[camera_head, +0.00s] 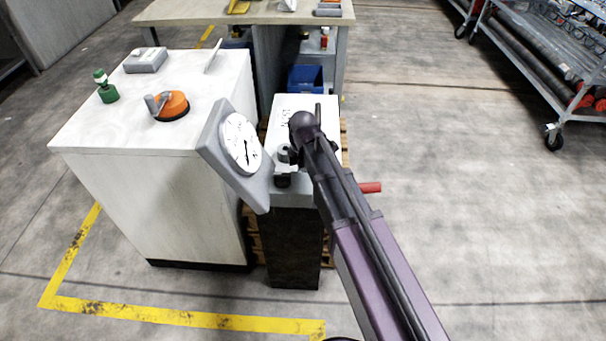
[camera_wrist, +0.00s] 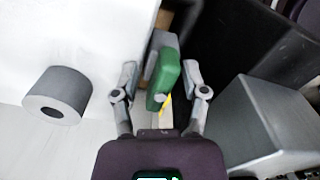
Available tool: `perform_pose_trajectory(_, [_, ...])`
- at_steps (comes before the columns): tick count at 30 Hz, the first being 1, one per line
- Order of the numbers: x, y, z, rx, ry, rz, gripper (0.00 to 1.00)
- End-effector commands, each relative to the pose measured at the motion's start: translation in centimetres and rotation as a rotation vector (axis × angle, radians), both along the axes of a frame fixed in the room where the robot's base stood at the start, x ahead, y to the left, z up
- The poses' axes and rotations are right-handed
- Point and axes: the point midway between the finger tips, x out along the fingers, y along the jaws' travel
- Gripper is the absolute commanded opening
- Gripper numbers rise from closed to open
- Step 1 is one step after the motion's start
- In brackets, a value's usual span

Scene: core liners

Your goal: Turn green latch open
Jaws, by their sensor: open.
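The green latch (camera_wrist: 168,75) shows in the wrist view as a rounded green bar in front of a grey block. My gripper (camera_wrist: 162,92) is open, with one finger on each side of the latch. Small gaps seem to show between the fingers and the latch, and I cannot tell whether either touches it. In the head view I cannot make out the latch, and my arm and a tilted gauge panel (camera_head: 212,140) cover much of that area.
In the wrist view a grey cylinder (camera_wrist: 58,95) sticks out at left and a grey box (camera_wrist: 270,120) stands at right.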

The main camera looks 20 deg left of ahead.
Motion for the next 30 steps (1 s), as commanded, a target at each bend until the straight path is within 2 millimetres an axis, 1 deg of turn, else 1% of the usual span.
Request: perform_pose_trajectory(30, [0.37,0.51,0.0,0.0,0.0,0.667,0.57])
